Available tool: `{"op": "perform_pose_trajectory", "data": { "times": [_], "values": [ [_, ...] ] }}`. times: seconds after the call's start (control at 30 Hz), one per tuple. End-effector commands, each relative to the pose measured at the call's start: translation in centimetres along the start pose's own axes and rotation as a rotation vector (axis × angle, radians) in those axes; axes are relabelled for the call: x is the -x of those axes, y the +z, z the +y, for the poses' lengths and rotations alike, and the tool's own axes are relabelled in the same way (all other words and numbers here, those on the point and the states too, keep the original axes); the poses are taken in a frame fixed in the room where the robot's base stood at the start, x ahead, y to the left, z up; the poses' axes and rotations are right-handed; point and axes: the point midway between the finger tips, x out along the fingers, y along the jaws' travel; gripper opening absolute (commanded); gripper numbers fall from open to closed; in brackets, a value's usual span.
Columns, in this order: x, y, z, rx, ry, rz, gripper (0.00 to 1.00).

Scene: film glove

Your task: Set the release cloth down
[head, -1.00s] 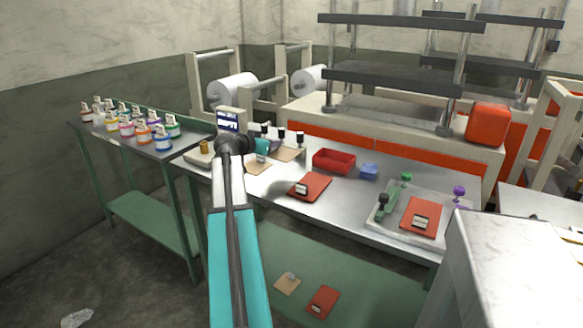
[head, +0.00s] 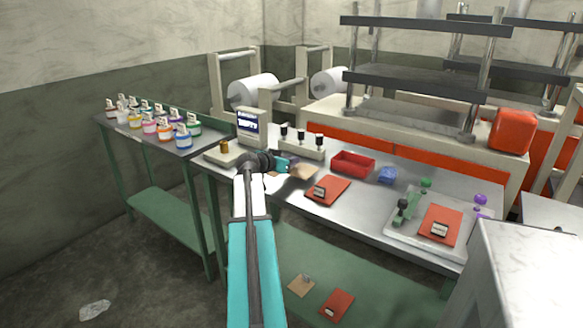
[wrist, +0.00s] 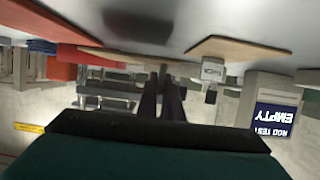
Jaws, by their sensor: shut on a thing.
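The release cloth (head: 303,171), a thin tan sheet, is at the bench's back left, just right of my gripper (head: 285,163). My gripper is shut on it, low over the metal bench top; the exact fingertip contact is hard to make out. In the wrist view, which is upside down, the dark fingers (wrist: 161,95) reach to the edge of the tan cloth (wrist: 120,58). I cannot tell whether the cloth touches the bench. A second tan sheet (wrist: 240,47) lies close by, with a small white tag block (wrist: 212,72) beside it.
A red tagged pad (head: 327,191), a red tray (head: 353,164) and a blue item (head: 387,175) are to the right. A display reading EMPTY (head: 248,125) stands behind. Bottles fill the left table (head: 130,135). Bare bench (head: 362,205) shows right of the red pad.

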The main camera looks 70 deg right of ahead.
Motion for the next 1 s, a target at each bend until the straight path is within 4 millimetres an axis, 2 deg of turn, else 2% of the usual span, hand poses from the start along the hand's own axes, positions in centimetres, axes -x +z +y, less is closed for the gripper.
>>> {"op": "perform_pose_trajectory", "data": {
  "times": [0.23, 0.73, 0.8, 0.87, 1.0],
  "values": [
    [-0.8, 2.2, 0.0, 0.001, 0.000, 0.000, 0.00],
    [-1.0, 2.7, 0.0, 0.000, 0.000, 0.000, 0.00],
    [-0.9, 2.6, 0.0, 0.000, 0.000, 0.000, 0.15],
    [-0.9, 2.6, 0.0, 0.000, 0.000, 0.000, 0.25],
    [-0.9, 2.6, 0.0, 0.000, 0.000, 0.000, 0.25]
  ]
}}
